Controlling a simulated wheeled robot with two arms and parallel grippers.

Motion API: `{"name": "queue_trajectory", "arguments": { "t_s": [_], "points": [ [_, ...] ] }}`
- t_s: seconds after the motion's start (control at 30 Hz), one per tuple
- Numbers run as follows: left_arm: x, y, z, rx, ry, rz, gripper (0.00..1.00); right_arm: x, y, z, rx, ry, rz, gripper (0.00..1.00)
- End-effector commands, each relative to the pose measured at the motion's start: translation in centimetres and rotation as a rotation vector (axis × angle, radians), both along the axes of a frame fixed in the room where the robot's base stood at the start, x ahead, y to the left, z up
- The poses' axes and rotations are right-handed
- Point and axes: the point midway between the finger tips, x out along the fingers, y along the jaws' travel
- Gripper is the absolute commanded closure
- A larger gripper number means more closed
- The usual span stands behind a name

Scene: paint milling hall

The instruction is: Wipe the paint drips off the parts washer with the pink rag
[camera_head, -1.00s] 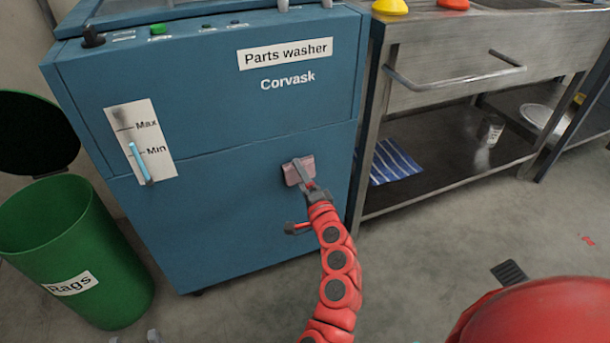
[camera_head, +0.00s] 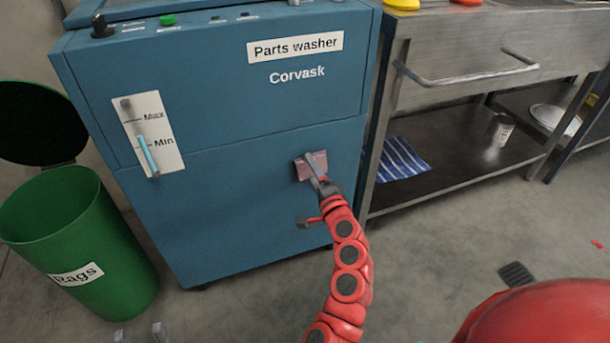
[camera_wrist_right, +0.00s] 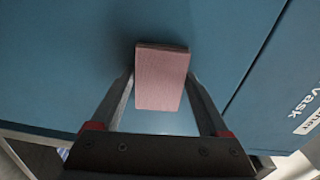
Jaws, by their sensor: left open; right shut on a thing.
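The parts washer (camera_head: 240,215) is a blue cabinet in the head view, with its name label at the upper right of its front. My right gripper (camera_head: 313,172) is shut on the pink rag (camera_head: 319,161), a small folded pad, at the right part of the washer's lower front. In the right wrist view the rag (camera_wrist_right: 162,78) sits between the fingertips against or very near the blue panel. I cannot tell contact for sure. No paint drips are clearly visible; the panel behind the rag is hidden. My left gripper (camera_head: 140,334) shows only its fingertips at the bottom edge, apart and empty.
A green bin labelled Rags (camera_head: 95,245) stands open at the left. A steel bench (camera_head: 470,90) stands close on the washer's right, with a protruding handle, a striped blue cloth (camera_head: 404,158) and a can (camera_head: 501,129) on its shelf. The floor in front is mostly clear.

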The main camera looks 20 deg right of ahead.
Motion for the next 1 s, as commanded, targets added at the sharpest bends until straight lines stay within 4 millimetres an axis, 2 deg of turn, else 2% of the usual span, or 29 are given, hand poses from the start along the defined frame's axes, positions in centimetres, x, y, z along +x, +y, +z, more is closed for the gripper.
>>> {"name": "queue_trajectory", "arguments": {
  "t_s": [0.17,0.5,1.0],
  "points": [
    [0.0,0.0,0.3,0.000,0.000,0.000,0.50,0.2,0.4,0.2,0.000,0.000,0.000,0.66],
    [0.0,0.0,1.5,0.000,0.000,0.000,0.50,0.0,3.6,0.2,0.000,0.001,0.002,0.66],
    [0.0,0.0,1.6,0.000,0.000,0.000,0.50,-0.4,4.0,0.1,0.000,0.000,-0.002,0.66]
  ]
}}
